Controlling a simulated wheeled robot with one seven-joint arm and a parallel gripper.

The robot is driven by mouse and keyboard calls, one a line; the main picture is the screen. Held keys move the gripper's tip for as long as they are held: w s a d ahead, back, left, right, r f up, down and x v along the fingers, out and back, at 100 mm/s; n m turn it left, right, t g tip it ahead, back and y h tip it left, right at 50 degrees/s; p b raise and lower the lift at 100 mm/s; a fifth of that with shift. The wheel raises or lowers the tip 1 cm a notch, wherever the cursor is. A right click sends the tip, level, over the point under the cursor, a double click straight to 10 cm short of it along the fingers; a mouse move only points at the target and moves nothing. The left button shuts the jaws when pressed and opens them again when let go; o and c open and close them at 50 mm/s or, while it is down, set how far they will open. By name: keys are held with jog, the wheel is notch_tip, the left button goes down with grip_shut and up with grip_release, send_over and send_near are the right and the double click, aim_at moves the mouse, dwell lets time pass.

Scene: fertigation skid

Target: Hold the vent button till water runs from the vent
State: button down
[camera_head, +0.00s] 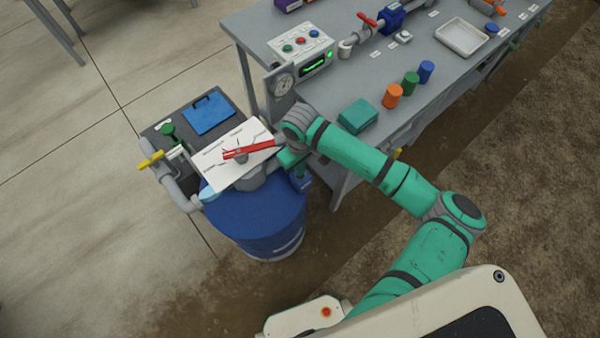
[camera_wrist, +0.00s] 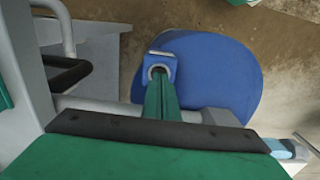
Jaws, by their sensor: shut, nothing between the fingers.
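My gripper (camera_wrist: 160,82) is shut and empty in the wrist view. Its green fingertips are at a small blue housing (camera_wrist: 161,62) with a round grey ring, over the blue drum (camera_wrist: 215,75). I cannot tell whether they touch or press anything. In the head view the blue housing (camera_head: 303,182) shows at the right rim of the drum (camera_head: 262,222), just below my gripper (camera_head: 298,168). The vent button cannot be made out clearly; the fingertips partly cover that spot. No running water is visible.
A white dial plate (camera_head: 222,176) with a red handle (camera_head: 250,150) sits above the drum, close to my wrist. A pressure gauge (camera_head: 283,84) stands behind. A grey bench (camera_head: 440,75) holds a control box (camera_head: 302,50), coloured cylinders and a teal block (camera_head: 358,115).

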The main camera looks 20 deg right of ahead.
jog(key=shift+s+d+f, duration=0.1)
jog(key=shift+d+f, duration=0.05)
jog(key=shift+f, duration=0.3)
dwell(3.6)
dwell(1.0)
jog(key=shift+r, duration=3.55)
